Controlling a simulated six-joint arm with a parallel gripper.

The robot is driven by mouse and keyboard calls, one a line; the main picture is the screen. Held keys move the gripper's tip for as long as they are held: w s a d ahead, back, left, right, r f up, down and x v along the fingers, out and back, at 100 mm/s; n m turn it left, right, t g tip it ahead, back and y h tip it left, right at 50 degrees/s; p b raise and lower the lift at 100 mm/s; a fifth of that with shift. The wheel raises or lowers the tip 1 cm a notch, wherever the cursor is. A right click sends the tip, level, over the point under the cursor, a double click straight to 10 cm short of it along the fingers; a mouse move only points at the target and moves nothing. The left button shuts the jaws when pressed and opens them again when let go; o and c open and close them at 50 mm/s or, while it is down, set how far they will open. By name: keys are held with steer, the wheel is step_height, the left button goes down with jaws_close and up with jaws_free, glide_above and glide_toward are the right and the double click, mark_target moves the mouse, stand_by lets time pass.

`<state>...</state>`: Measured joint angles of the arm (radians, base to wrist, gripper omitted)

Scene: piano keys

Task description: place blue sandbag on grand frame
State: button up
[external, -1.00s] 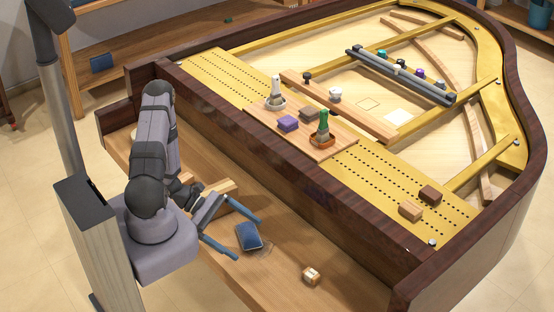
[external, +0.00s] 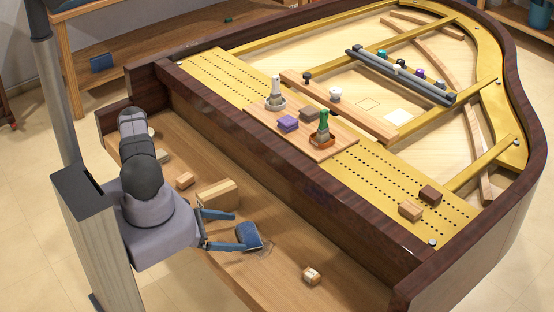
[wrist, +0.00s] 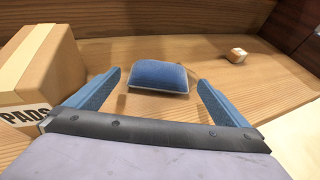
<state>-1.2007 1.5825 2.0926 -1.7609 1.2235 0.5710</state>
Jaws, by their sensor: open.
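The blue sandbag (external: 249,236) lies on the wooden keybed at the front of the piano. It also shows in the wrist view (wrist: 158,75), just ahead of my fingertips and roughly centred between them. My gripper (external: 236,231) is open and low over the keybed, with its two blue fingers pointing at the sandbag; in the wrist view my gripper (wrist: 158,80) has one finger on each side, apart from the bag. The gold grand frame (external: 385,165) lies inside the dark wooden case, beyond the front rail.
A cardboard box marked PADS (wrist: 40,70) stands close to my left finger. A small wooden block (external: 311,275) lies to the right on the keybed. The dark front rail (external: 300,185) rises between keybed and frame. A wooden board (external: 330,150) with bottles and blocks lies on the frame.

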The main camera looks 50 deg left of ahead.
mark_target(241, 233)
steer(key=shift+w+d+f, duration=0.2)
steer(key=shift+w, duration=0.25)
steer(key=shift+b+x, duration=0.7)
steer(key=shift+x, duration=0.7)
steer(key=shift+b+x, duration=0.35)
steer(key=shift+x, duration=0.85)
steer(key=shift+c, duration=0.6)
steer(key=c, duration=1.2)
steer(key=shift+r, duration=0.1)
step_height(241, 233, up, 10)
steer(key=p, duration=0.8)
steer(key=shift+p, duration=0.3)
